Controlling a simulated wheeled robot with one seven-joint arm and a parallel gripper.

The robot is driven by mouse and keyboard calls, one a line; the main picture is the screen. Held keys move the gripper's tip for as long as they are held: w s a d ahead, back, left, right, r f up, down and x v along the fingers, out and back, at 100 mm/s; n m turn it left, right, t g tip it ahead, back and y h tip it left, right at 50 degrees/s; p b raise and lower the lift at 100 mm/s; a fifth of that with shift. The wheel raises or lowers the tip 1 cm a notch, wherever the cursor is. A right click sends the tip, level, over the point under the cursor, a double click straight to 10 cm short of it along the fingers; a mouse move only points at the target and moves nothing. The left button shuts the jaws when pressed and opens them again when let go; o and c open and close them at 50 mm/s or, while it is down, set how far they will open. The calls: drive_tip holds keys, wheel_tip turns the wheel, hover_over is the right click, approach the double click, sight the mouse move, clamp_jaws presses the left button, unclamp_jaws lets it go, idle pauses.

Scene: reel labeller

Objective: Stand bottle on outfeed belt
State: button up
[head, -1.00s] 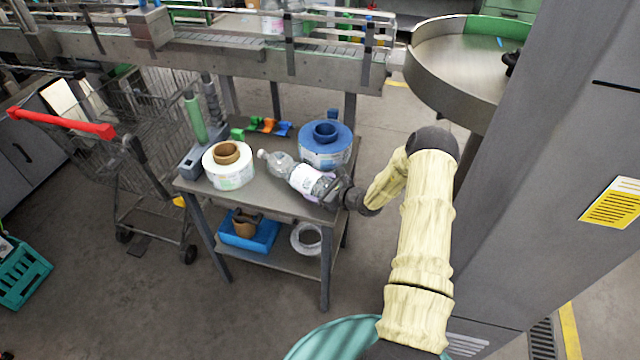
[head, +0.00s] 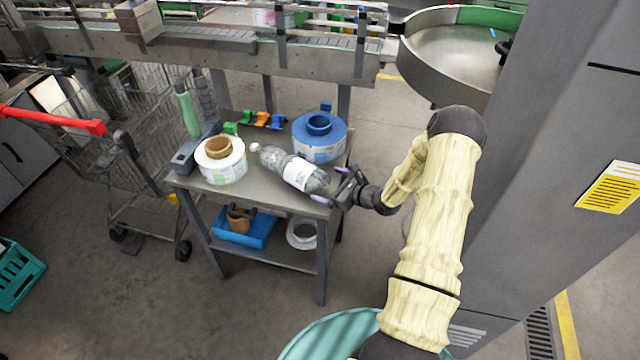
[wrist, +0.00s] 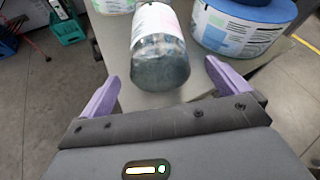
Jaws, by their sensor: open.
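The bottle (head: 296,171) is clear with a white label and a pale cap. It lies on its side on the small grey table (head: 262,194), its cap toward the back left and its base toward my gripper. My gripper (head: 340,187) is open at the table's right front edge, just off the bottle's base. In the wrist view the bottle's base (wrist: 160,65) sits ahead, between the lines of the two purple fingers (wrist: 160,85), which do not appear to touch it. The outfeed belt (head: 200,45) runs raised along the back, behind the table.
A white label reel (head: 222,167) stands left of the bottle and a blue reel (head: 320,145) behind its right. A shopping cart (head: 130,165) is left. A grey cabinet (head: 540,190) stands right of my arm.

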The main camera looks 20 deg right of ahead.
drive_tip(key=v, duration=0.4)
drive_tip(key=shift+s+d+r, duration=0.1)
drive_tip(key=shift+s+d, duration=0.05)
drive_tip(key=shift+s, duration=0.2)
drive_tip(key=s+a+r+n+g+y, duration=0.1)
drive_tip(key=s+a+r+n+g, duration=0.35)
drive_tip(key=s+a+n, duration=0.2)
drive_tip(key=s+a+r+n+g+y, duration=0.1)
drive_tip(key=s+a+r+n+g, duration=0.2)
drive_tip(key=s+a+n+g, duration=0.3)
drive_tip(key=s+r+n+t+h, duration=0.1)
drive_tip(key=s+r+n+h, duration=0.7)
drive_tip(key=n, duration=0.7)
drive_tip(key=shift+s+a+r+h, duration=0.3)
drive_tip(key=shift+s+a+r, duration=0.05)
drive_tip(key=shift+s+r, duration=0.45)
